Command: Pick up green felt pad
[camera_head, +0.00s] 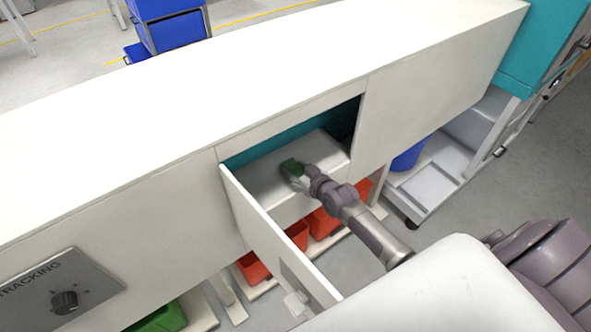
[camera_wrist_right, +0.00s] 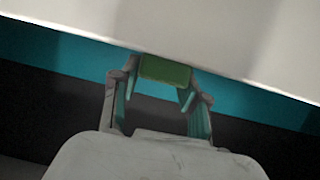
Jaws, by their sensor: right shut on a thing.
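The green felt pad (camera_wrist_right: 165,71) is a small green block between the fingertips of my right gripper (camera_wrist_right: 160,88) in the right wrist view. The fingers are shut on it. In the head view the pad (camera_head: 291,165) shows as a dark green patch at the tip of my right gripper (camera_head: 300,175). The gripper reaches into the open compartment of the white cabinet, above or at its pale inner surface (camera_head: 262,190). I cannot tell whether the pad touches that surface. My left gripper is in neither view.
The compartment's white door (camera_head: 262,232) stands open to the left of my right arm. The long white cabinet top (camera_head: 200,100) lies above the opening. Red bins (camera_head: 326,222) sit below. A teal cabinet (camera_head: 545,50) and a wheeled cart (camera_head: 425,190) stand at right.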

